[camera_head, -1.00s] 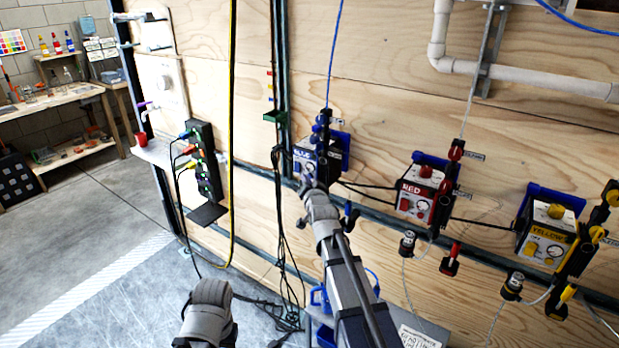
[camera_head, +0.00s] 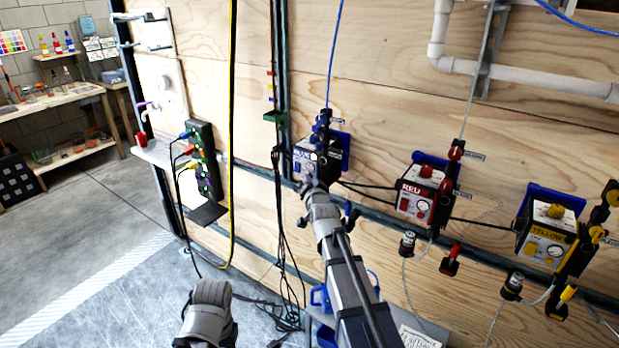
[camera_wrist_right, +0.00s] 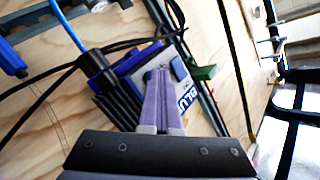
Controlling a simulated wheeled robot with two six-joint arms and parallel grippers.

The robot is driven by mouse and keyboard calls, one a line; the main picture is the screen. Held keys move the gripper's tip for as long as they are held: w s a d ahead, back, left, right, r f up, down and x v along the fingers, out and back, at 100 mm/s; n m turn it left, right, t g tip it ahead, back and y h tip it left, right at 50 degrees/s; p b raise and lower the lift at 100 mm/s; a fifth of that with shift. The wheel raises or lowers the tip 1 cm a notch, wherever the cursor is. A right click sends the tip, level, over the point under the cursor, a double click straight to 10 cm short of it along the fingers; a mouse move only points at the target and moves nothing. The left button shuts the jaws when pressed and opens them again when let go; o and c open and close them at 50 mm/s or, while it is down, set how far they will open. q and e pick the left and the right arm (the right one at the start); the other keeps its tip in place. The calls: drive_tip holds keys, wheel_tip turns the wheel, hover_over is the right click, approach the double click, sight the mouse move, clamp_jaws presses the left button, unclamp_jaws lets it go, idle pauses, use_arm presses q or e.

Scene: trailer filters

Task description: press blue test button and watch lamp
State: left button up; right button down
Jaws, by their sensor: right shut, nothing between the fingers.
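The blue test box (camera_head: 306,160), with a white face and a "BLUE" label, is mounted on the plywood wall in the middle of the head view. A pale round spot shows on its top; I cannot tell whether it is a lit lamp. My right gripper (camera_head: 306,186) is shut and empty, with its tips at the front of this box. In the right wrist view the shut fingers (camera_wrist_right: 160,75) point at the box and cover part of its face; the label (camera_wrist_right: 187,98) shows beside them. The blue button is hidden, and contact cannot be told.
A red box (camera_head: 416,196) and a yellow box (camera_head: 545,240) hang to the right. Black cables run between the boxes. A black power strip (camera_head: 205,160) with plugs is on the left, and a yellow hose (camera_head: 232,120) hangs beside it. Floor is clear at lower left.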

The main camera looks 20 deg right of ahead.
drive_tip(key=shift+s+a, duration=0.4)
drive_tip(key=shift+a, duration=0.15)
drive_tip(key=s+a, duration=0.1)
drive_tip(key=a, duration=0.1)
drive_tip(key=s+a, duration=0.2)
idle(0.5)
idle(0.6)
drive_tip(key=s+a+f+n+g+p, duration=0.1)
drive_tip(key=s+a+f+n+g, duration=0.3)
drive_tip(key=s+a+f+g, duration=0.5)
drive_tip(key=s+a+f+n+g+p, duration=0.1)
drive_tip(key=s+a+f+n+g, duration=0.35)
drive_tip(key=s, duration=0.95)
drive_tip(key=s+a+f+n+g, duration=0.2)
drive_tip(key=s+n+g, duration=0.1)
drive_tip(key=s, duration=0.8)
drive_tip(key=shift+s+a+f+n+y, duration=0.15)
drive_tip(key=shift+f+n+y, duration=0.25)
drive_tip(key=shift+n, duration=0.15)
idle(2.0)
